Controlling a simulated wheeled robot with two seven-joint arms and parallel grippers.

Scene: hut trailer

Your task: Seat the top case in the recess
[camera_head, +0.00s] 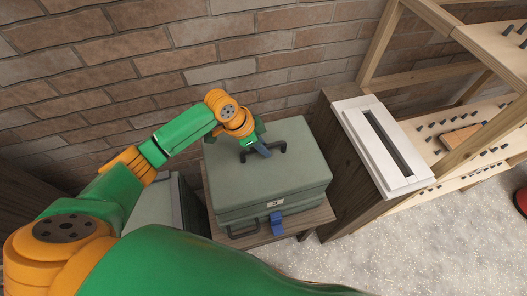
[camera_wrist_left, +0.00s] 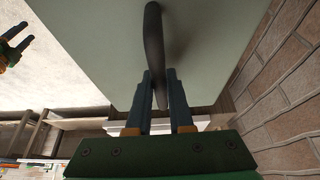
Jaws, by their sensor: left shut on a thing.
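The top case (camera_head: 285,180) is a grey-green box with a dark handle (camera_head: 272,154) on its lid. It rests on or very close above a similar lower case (camera_head: 305,205); whether the two fit together I cannot tell. My left gripper (camera_head: 262,150) is shut on the handle, which also shows between its fingers in the left wrist view (camera_wrist_left: 154,55). The case's underside and any recess beneath it are hidden. My right gripper (camera_wrist_left: 14,45) shows at the upper left of the left wrist view, its fingers apart and empty.
The cases stand on a low wooden table (camera_head: 313,222). A blue clip (camera_head: 276,223) hangs at the front. A dark wooden cabinet with a white slotted top (camera_head: 365,120) is close on the right, beside pegged shelves. A brick wall is behind. Another case (camera_head: 150,205) stands left.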

